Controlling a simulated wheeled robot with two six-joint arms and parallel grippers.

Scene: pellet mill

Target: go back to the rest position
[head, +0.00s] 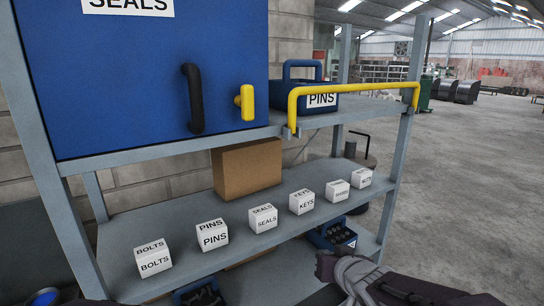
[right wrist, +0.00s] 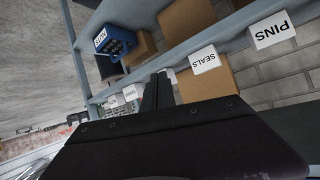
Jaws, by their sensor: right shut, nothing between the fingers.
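My right gripper (right wrist: 157,90) shows in the right wrist view with its fingers together and nothing between them. It points toward the shelving and touches no box that I can see. In the head view my right arm comes in at the lower right, in front of the rack. My left gripper does not show. The task names no object.
The grey rack (head: 115,225) holds a row of white labelled boxes, including PINS (head: 212,236) and SEALS (head: 263,219). Above are a blue cabinet (head: 130,90), a blue PINS bin (head: 318,103) and a yellow rail (head: 350,88). Open floor (head: 470,190) lies right.

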